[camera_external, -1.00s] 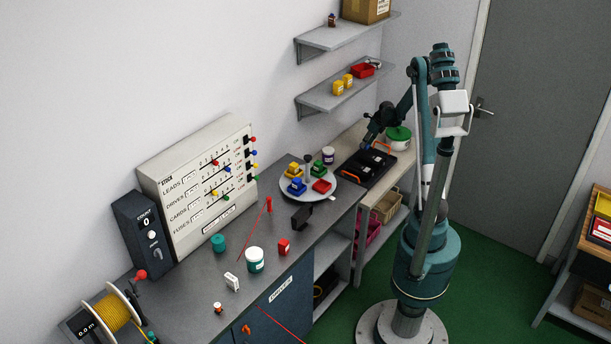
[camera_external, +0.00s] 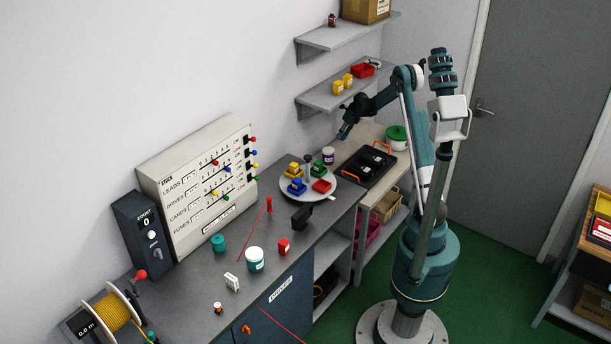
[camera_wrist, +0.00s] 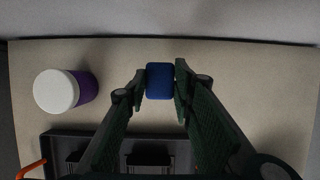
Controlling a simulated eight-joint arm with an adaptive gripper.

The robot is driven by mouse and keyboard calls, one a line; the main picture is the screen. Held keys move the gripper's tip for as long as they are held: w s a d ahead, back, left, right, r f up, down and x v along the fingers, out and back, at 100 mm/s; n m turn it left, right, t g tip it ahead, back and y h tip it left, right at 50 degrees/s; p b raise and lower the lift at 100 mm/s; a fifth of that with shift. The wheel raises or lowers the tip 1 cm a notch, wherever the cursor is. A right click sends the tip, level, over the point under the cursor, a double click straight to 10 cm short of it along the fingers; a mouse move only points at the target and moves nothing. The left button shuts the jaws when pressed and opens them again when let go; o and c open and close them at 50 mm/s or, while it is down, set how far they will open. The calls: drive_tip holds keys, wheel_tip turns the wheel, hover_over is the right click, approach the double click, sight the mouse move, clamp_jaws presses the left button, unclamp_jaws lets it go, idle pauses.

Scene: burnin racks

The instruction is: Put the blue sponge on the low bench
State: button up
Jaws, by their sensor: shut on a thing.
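The blue sponge (camera_wrist: 160,82) is a small dark blue block between my fingertips in the wrist view. My gripper (camera_wrist: 160,90) is shut on it, with a fingertip on either side. In the external view my gripper (camera_external: 346,131) points down above the back of the low bench, near the wall, and the sponge is hard to make out there. The low bench has a beige top (camera_wrist: 235,90) that shows under the sponge. The sponge appears held above this top; the exact gap cannot be told.
A purple jar with a white lid (camera_wrist: 62,90) stands left of the sponge. A black tray with orange handles (camera_external: 367,165) and a green-lidded tub (camera_external: 396,137) stand on the low bench. Wall shelves (camera_external: 340,95) hang above. Beige top right of the sponge is clear.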

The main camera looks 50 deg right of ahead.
drive_tip(key=shift+f, duration=1.2)
drive_tip(key=shift+f+b, duration=0.65)
drive_tip(key=shift+f, duration=1.65)
drive_tip(key=shift+f, duration=0.15)
drive_tip(key=o, duration=0.8)
drive_tip(key=p+v, duration=0.2)
drive_tip(key=v, duration=1)
